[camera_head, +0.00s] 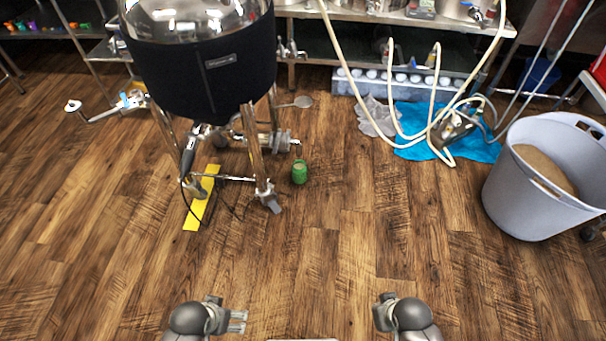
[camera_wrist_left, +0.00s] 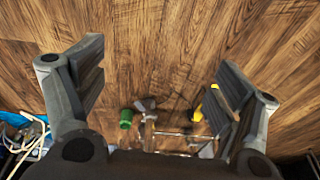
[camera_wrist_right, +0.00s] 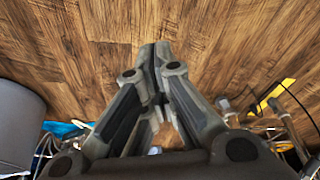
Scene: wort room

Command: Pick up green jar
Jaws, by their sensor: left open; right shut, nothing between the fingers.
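The green jar (camera_head: 299,172) stands on the wooden floor in the head view, just right of the kettle stand's front leg. It also shows in the left wrist view (camera_wrist_left: 126,118), small and well beyond the fingers. My left gripper (camera_head: 240,321) is at the bottom of the head view, open and empty, apart from the jar; its spread fingers show in the left wrist view (camera_wrist_left: 160,85). My right gripper (camera_head: 384,298) is at the bottom right of centre, and its fingers meet with nothing between them in the right wrist view (camera_wrist_right: 157,55). I cannot see the jar in that view.
A black-jacketed kettle (camera_head: 215,70) on metal legs stands left of the jar, with a yellow bar (camera_head: 203,198) below. A grey bin (camera_head: 530,185) stands at right. A blue cloth (camera_head: 415,146) and hoses lie behind. The floor between my grippers and the jar is clear.

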